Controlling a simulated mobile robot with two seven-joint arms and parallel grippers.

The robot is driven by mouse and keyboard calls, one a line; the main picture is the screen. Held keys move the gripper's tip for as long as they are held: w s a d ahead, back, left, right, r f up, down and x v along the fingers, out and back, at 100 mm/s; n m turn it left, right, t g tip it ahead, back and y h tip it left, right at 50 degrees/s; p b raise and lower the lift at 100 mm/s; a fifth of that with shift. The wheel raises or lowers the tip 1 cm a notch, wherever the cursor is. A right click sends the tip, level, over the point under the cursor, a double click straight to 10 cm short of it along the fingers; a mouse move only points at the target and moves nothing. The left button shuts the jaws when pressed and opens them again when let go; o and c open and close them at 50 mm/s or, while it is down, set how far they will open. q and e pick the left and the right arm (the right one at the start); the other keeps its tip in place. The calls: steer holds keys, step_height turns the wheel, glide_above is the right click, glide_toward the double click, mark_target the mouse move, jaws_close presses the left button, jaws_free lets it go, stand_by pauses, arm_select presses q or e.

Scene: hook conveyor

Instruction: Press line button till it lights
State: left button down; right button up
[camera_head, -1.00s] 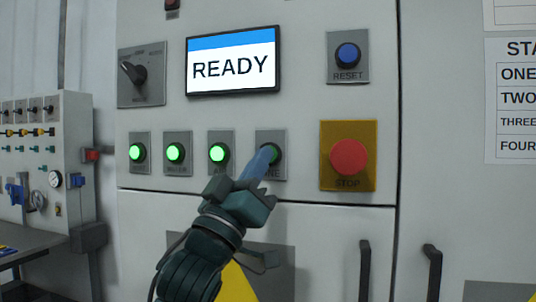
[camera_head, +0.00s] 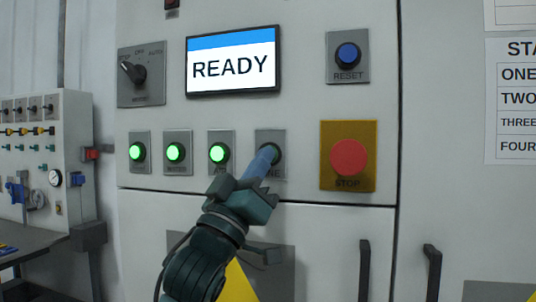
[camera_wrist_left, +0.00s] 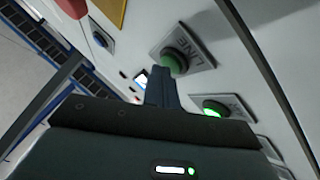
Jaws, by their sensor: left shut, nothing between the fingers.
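The line button (camera_head: 277,153) is a green round button on a grey plate, rightmost in the row of buttons on the panel. My left gripper (camera_head: 266,153) is shut and empty, and its blue fingertips cover the left part of that button in the head view. In the left wrist view the line button (camera_wrist_left: 175,62) looks dull green, not glowing, beside the label LINE. The shut fingers (camera_wrist_left: 161,72) reach right up to it there; I cannot tell whether they touch it. My right gripper is not in view.
Several lit green buttons (camera_head: 219,153) sit left of the line button. A red STOP button (camera_head: 349,157) on a yellow plate is to its right. A blue RESET button (camera_head: 347,54) and a screen reading READY (camera_head: 233,65) are above. Door handles (camera_head: 364,270) stick out below.

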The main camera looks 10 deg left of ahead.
arm_select(q)
steer(key=shift+w, duration=0.15)
stand_by(0.5)
steer(key=shift+s, duration=0.8)
steer(key=s, duration=0.3)
steer(key=s+p, duration=0.1)
steer(key=s, duration=0.1)
steer(key=shift+a, duration=0.25)
